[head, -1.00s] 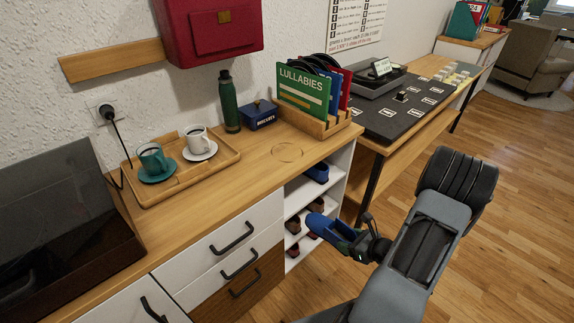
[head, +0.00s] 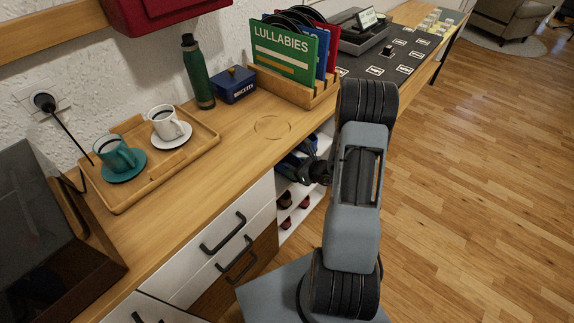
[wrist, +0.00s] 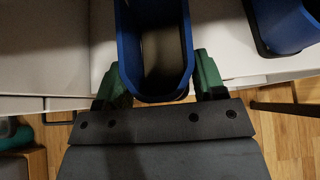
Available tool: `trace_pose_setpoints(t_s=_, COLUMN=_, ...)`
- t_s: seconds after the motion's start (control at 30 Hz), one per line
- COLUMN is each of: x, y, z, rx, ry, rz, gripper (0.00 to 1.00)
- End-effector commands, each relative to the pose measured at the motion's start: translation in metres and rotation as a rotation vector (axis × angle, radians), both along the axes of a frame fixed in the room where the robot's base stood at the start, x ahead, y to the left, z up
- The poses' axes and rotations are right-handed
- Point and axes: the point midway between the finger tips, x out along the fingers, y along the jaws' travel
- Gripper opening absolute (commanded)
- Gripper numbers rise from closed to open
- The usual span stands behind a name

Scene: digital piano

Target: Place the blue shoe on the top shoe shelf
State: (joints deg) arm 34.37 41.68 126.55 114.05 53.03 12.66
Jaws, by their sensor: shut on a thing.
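My gripper (wrist: 155,85) is shut on a blue shoe (wrist: 185,45), with one green finger on each side of its end. The held shoe reaches forward over the white top shoe shelf (wrist: 105,45); I cannot tell whether it touches the board. A second blue shoe (wrist: 285,30) stands apart from it on the right in the wrist view. In the head view, my gripper (head: 305,170) is at the open shelf front, below the wooden top, and my arm hides much of the shelf.
Dark red shoes (head: 285,200) sit on a lower shelf. The wooden cabinet top (head: 235,150) overhangs the shelf opening. Drawers with dark handles (head: 222,235) lie to the left. A tray (head: 140,185) with cups and a record rack (head: 300,92) stand on top. The floor (head: 460,200) at right is clear.

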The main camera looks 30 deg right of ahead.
Motion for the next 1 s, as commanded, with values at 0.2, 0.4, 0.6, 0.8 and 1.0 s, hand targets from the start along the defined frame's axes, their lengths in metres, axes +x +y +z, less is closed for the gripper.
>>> trace_pose_setpoints(t_s=0.2, x=0.009, y=0.006, z=0.000, rx=0.000, ry=-0.001, rz=0.005, gripper=0.45)
trace_pose_setpoints(t_s=0.4, x=0.034, y=0.018, z=0.000, rx=-0.001, ry=-0.003, rz=0.008, gripper=0.45)
trace_pose_setpoints(t_s=0.6, x=0.040, y=0.020, z=-0.016, rx=0.001, ry=-0.001, rz=0.003, gripper=0.45)
trace_pose_setpoints(t_s=0.8, x=0.040, y=0.020, z=-0.015, rx=0.000, ry=-0.001, rz=0.003, gripper=0.45)
trace_pose_setpoints(t_s=1.0, x=0.039, y=0.020, z=-0.019, rx=0.000, ry=0.000, rz=0.004, gripper=0.65)
